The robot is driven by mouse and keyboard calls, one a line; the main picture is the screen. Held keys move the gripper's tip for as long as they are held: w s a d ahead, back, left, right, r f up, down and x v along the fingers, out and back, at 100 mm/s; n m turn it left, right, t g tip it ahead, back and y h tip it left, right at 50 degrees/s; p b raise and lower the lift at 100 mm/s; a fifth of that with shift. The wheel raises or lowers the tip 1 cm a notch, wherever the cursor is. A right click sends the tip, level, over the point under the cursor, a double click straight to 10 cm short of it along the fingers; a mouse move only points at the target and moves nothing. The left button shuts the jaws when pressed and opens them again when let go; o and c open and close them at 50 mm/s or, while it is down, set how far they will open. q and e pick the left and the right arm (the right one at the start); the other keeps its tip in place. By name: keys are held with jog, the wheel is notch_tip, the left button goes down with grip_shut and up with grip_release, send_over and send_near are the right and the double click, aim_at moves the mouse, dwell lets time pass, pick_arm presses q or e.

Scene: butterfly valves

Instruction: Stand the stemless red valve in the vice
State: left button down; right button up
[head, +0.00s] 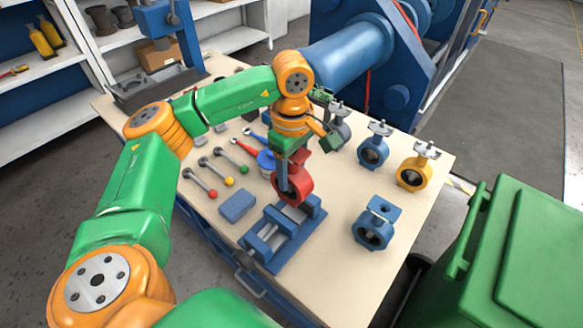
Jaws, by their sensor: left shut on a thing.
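The red valve (304,183) is a ring-shaped body with no stem visible. It is upright, just over the back part of the blue vice (311,219). I cannot tell whether its underside touches the vice. My left gripper (285,180) comes down from above and is shut on the red valve; its fingers hide part of the valve. The vice is near the table's front edge, its grey jaws partly hidden behind the valve. My right gripper is not in view.
Grey (339,132), blue (372,152) and yellow (412,174) valves stand behind and right. A stemless blue valve (370,236) is right of the vice. A blue block (237,205) and ball-ended levers (201,181) lie left. A green bin (520,250) stands at the right.

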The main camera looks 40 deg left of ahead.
aim_at(292, 193)
pick_arm(q)
notch_tip(292, 193, down, 2)
jog(key=shift+a+f+b, duration=0.1)
jog(key=shift+f+b, duration=0.05)
jog(key=shift+b, duration=0.55)
jog(key=shift+f+b, duration=0.7)
jog(key=shift+f, duration=0.1)
notch_tip(292, 193, down, 3)
jog(key=b, duration=0.2)
jog(key=shift+b, duration=0.3)
jog(key=shift+f, duration=0.2)
jog(key=shift+f, duration=0.1)
jog(key=shift+c, duration=0.9)
grip_release()
jog(key=shift+s+d, duration=0.15)
jog(key=shift+d, duration=0.05)
